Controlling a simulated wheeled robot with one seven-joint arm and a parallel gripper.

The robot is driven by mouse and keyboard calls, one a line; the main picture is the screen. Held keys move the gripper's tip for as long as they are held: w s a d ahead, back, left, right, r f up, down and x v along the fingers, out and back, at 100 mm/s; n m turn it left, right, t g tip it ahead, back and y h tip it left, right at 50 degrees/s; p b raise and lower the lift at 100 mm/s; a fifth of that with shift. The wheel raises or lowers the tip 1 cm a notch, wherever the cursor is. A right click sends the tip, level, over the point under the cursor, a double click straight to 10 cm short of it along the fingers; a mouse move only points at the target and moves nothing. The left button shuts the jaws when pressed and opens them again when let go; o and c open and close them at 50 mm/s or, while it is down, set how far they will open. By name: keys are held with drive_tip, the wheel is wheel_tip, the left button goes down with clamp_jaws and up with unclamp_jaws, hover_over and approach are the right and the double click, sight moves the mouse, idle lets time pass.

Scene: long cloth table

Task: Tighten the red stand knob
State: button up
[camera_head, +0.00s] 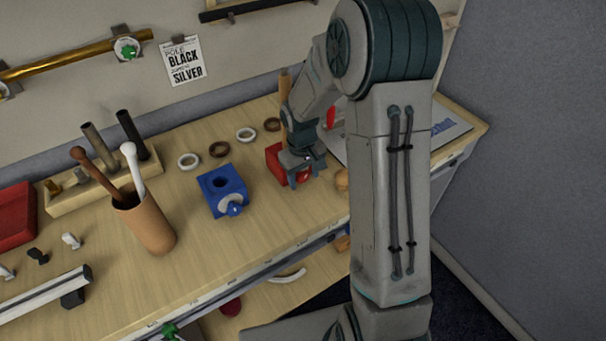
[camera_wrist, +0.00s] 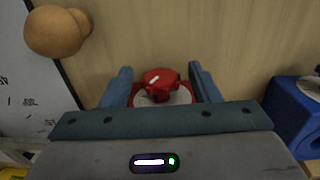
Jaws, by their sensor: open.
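The red stand (camera_head: 273,161) is a red block on the wooden bench, partly hidden behind my gripper in the head view. Its red knob (camera_wrist: 160,84) shows in the wrist view, in front of a pale round disc (camera_wrist: 165,98). My gripper (camera_wrist: 161,85) is open, with one finger on each side of the knob. A gap seems to show between each finger and the knob; whether either touches is hard to tell. In the head view my gripper (camera_head: 300,176) is at the front of the red stand, and the knob is mostly covered.
A blue stand (camera_head: 219,186) with a blue knob (camera_head: 234,209) stands to the left. Several rings lie behind the stands, including a white ring (camera_head: 188,161). A brown cup (camera_head: 149,228) holds two sticks. A round wooden knob (camera_wrist: 56,31) is close by in the wrist view.

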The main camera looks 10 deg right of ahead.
drive_tip(key=c, duration=1)
drive_tip(key=shift+a, duration=0.15)
drive_tip(key=shift+d+r+g+y+p, duration=0.15)
drive_tip(key=shift+d+g+y+p, duration=0.2)
drive_tip(key=shift+y+p, duration=0.55)
drive_tip(key=y, duration=0.1)
drive_tip(key=y+p, duration=0.1)
drive_tip(key=y, duration=0.1)
drive_tip(key=shift+w+d+f+g, duration=0.15)
drive_tip(key=shift+d+f+g, duration=0.05)
drive_tip(key=shift+g, duration=0.15)
drive_tip(key=y, duration=0.1)
drive_tip(key=g+y+b, duration=0.1)
drive_tip(key=y, duration=0.3)
drive_tip(key=shift+w+d+f+g, duration=0.1)
drive_tip(key=shift+d+f+g, duration=0.15)
drive_tip(key=shift+f+g, duration=0.15)
drive_tip(key=shift+d+g+y+b, duration=0.1)
drive_tip(key=shift+g+y+b, duration=0.4)
drive_tip(key=shift+y+b, duration=0.8)
drive_tip(key=shift+y, duration=0.4)
